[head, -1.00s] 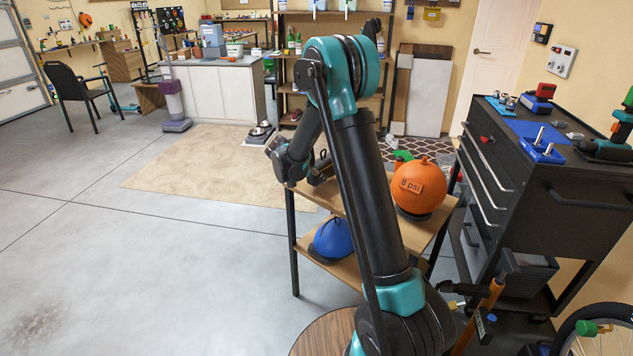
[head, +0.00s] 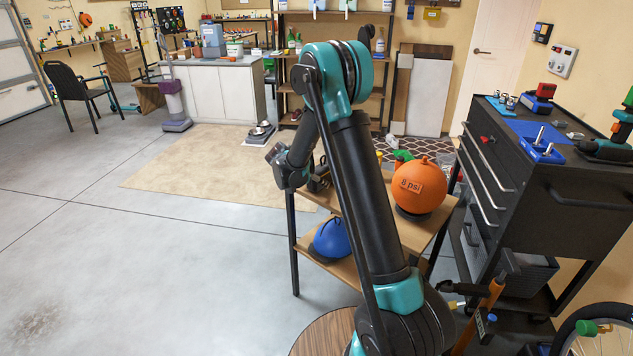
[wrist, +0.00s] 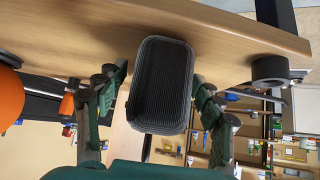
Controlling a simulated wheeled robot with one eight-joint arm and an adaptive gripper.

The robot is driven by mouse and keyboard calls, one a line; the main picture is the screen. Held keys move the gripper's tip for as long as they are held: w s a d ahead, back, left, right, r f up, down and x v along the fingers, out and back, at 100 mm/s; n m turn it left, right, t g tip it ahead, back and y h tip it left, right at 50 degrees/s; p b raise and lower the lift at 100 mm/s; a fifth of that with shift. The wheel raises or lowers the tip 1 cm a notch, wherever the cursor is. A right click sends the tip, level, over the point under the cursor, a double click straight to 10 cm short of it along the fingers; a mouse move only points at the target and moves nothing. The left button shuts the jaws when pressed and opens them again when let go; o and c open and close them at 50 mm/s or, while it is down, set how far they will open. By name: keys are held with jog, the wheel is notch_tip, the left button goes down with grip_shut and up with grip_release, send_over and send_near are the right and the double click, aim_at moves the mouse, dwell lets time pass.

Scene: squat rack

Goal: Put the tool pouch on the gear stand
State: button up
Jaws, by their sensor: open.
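A dark ribbed, rounded box-like object, seemingly the tool pouch (wrist: 165,62), fills the middle of the wrist view by the edge of a wooden top. My gripper (wrist: 157,84) is open, one green finger on each side of the pouch. I cannot tell whether the fingers touch it. In the head view my arm hides most of the gripper and the pouch. A two-level wooden stand with black legs (head: 403,232), possibly the gear stand, is beneath my wrist.
An orange ball marked 8 psi (head: 419,186) sits on the stand's top, at the right. A blue dome-shaped thing (head: 332,238) is on its lower shelf. A black tool cabinet (head: 545,190) stands at the right.

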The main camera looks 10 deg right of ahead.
jog(key=v, duration=1.2)
jog(key=s+d+n+g+y, duration=0.1)
jog(key=s+d+n+y, duration=0.15)
jog(key=s+d, duration=0.5)
jog(key=s+d+n+g+y, duration=0.1)
jog(key=s+d+n, duration=0.25)
jog(key=s, duration=0.75)
jog(key=s+d+f+n+y, duration=0.1)
jog(key=s+f, duration=0.1)
jog(key=s, duration=0.6)
jog(key=s+f+n+y, duration=0.2)
jog(key=s+f, duration=0.1)
jog(key=s, duration=0.5)
jog(key=shift+s+d+f+n, duration=0.25)
jog(key=shift+d+f+n, duration=0.05)
jog(key=shift+d, duration=0.05)
